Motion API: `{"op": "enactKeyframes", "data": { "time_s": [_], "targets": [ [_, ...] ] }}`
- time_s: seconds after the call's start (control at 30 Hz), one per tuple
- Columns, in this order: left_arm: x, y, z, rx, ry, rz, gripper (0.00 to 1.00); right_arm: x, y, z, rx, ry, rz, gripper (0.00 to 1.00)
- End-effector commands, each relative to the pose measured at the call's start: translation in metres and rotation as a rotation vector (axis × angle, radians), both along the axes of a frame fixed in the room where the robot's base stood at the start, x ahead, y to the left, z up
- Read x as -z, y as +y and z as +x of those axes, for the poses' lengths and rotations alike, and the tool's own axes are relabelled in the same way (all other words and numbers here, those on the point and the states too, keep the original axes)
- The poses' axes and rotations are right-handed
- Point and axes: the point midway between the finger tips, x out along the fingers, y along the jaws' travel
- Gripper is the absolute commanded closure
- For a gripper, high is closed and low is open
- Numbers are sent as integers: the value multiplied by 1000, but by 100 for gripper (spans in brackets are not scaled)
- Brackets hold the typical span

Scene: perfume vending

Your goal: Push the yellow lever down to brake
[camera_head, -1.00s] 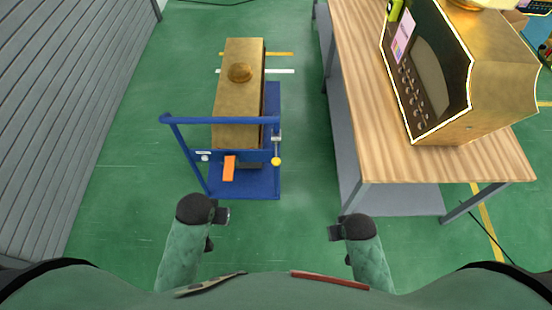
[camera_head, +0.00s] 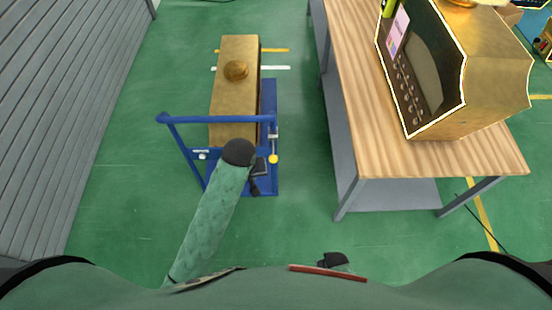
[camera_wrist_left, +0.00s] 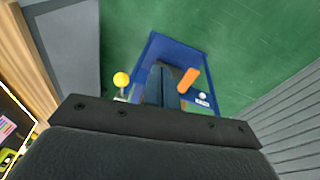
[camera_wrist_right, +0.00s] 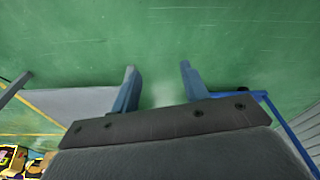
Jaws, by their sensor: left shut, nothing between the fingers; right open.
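The yellow lever knob (camera_head: 273,159) sits at the right side of the blue cart's handle frame, on a thin pale stem. It also shows in the left wrist view (camera_wrist_left: 121,79), left of the fingers. The blue cart (camera_head: 265,184) bears a tall brass-coloured box. My left gripper (camera_head: 257,184) is over the cart's near end, a little left of and nearer than the knob, apart from it. Its fingers (camera_wrist_left: 162,88) are shut and empty. My right gripper (camera_wrist_right: 158,85) is open and empty, low near my body; in the head view only its dark wrist part (camera_head: 332,260) shows.
An orange pedal (camera_wrist_left: 188,80) is on the cart beside the left fingers. A wooden table (camera_head: 350,120) with a large brass machine (camera_head: 480,90) stands to the right. A grey ribbed wall (camera_head: 60,90) is at left. Green floor between cart and table is clear.

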Motion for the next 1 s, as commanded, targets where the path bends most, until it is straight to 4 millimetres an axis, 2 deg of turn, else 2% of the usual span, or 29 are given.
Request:
{"op": "enactKeyframes", "data": {
  "time_s": [0.03, 0.2, 0.5, 0.73, 0.83, 1.0],
  "targets": [
    [0, -6, 9, -9, 3, 2, 100, 18, -2, -11, -1, 10, -1, 55],
    [1, -24, 32, -51, 26, 12, 100, 72, -8, -52, -6, 30, -4, 55],
    [0, -52, 74, -131, 57, 48, 100, 147, -24, -135, -13, 62, -9, 55],
    [-2, -66, 99, -187, 71, 79, 100, 180, -36, -194, -18, 82, -12, 55],
    [-3, -70, 105, -202, 74, 88, 100, 187, -39, -211, -20, 86, -14, 55],
    [-4, -72, 110, -217, 76, 96, 100, 192, -42, -223, -21, 89, -14, 55]
  ]
}}
